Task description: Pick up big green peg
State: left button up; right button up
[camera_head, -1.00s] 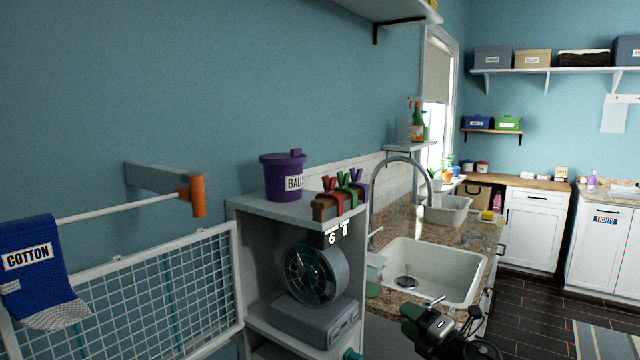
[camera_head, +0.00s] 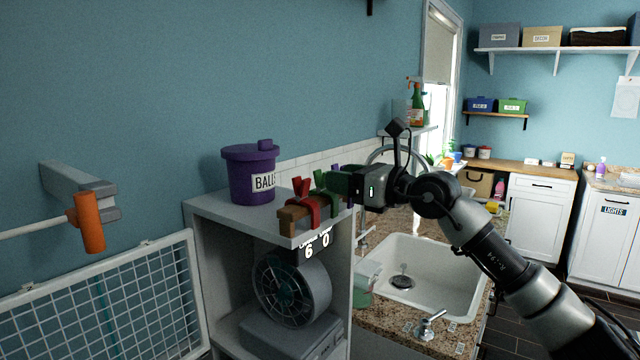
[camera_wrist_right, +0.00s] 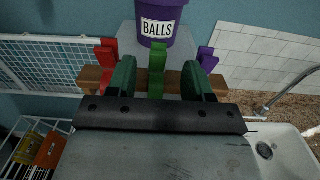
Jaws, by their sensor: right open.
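The big green peg (camera_head: 321,198) is clipped on a wooden bar (camera_head: 290,217) on top of the grey shelf unit, between a red peg (camera_head: 303,200) and a purple peg. In the right wrist view the green peg (camera_wrist_right: 157,70) stands between the two green fingers of my right gripper (camera_wrist_right: 162,75), which is open. The red peg (camera_wrist_right: 106,56) lies outside the left finger and the purple peg (camera_wrist_right: 206,60) outside the right one. In the head view my right gripper (camera_head: 340,182) comes in from the right and partly covers the purple peg. My left gripper is not in view.
A purple tub (camera_head: 250,175) labelled BALLS stands behind the bar on the shelf unit (camera_head: 215,203). A fan (camera_head: 292,286) sits below. A sink (camera_head: 425,275) with a tap is to the right. A wire rack (camera_head: 110,300) is at the left.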

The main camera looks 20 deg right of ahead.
aim_at(322, 171)
jog(key=w+a+p, duration=0.1)
jog(key=w+a+r+p, duration=0.1)
jog(key=shift+w+p, duration=0.1)
jog(key=shift+p, duration=0.3)
jog(key=shift+w+a+f, duration=0.3)
jog(key=shift+w+a, duration=0.3)
jog(key=shift+w, duration=0.15)
jog(key=shift+w+a+f, duration=0.1)
jog(key=shift+w, duration=0.05)
pick_arm(q)
jog(key=r, duration=0.1)
jog(key=w+r, duration=0.1)
jog(key=r, duration=0.1)
jog(key=shift+w+d+r, duration=0.25)
jog(key=shift+w+d, duration=0.05)
jog(key=shift+w, duration=0.05)
pick_arm(e)
jog(key=shift+c, duration=1)
pick_arm(q)
jog(key=shift+s, duration=0.2)
pick_arm(e)
grip_shut()
